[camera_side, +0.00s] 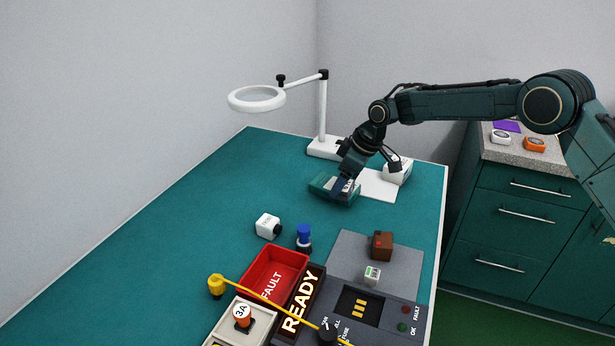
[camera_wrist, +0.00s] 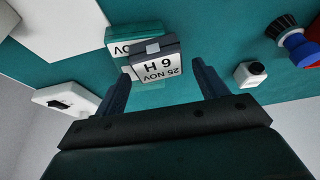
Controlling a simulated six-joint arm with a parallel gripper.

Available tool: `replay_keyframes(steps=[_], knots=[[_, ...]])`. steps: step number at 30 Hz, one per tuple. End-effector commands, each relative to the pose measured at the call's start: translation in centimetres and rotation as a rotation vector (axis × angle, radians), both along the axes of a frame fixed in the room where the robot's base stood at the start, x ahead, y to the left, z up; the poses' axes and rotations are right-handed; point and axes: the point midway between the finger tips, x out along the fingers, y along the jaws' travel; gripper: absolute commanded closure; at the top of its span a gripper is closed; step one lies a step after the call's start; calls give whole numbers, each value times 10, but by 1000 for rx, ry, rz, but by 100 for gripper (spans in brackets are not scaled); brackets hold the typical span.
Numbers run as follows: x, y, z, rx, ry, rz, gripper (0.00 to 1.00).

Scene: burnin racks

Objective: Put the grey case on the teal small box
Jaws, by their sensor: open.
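The teal small box (camera_side: 320,184) lies on the bench below my gripper (camera_side: 345,184) in the side view. In the wrist view the teal box (camera_wrist: 117,34) shows behind the grey case (camera_wrist: 170,42), a dark grey block with a white label reading "25 NOV" and "6 H". The case overlaps the teal box and appears to sit on it; the contact underneath is hidden. My gripper (camera_wrist: 161,70) is open, with a finger on each side of the case and visible gaps between. In the side view the fingers mostly cover the case.
A white magnifier lamp (camera_side: 322,115) stands behind, and a white device (camera_side: 397,172) is close right of my gripper. A white block (camera_side: 267,226), blue knob (camera_side: 304,238), red FAULT tray (camera_side: 249,282) and grey panel (camera_side: 350,250) are nearer. The bench's left side is clear.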

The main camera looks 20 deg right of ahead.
Motion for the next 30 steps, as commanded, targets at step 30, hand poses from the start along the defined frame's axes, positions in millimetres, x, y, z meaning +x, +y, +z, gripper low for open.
replay_keyframes(steps=[30], knots=[[-32, -32, 115, 1, -1, 0, 28]])
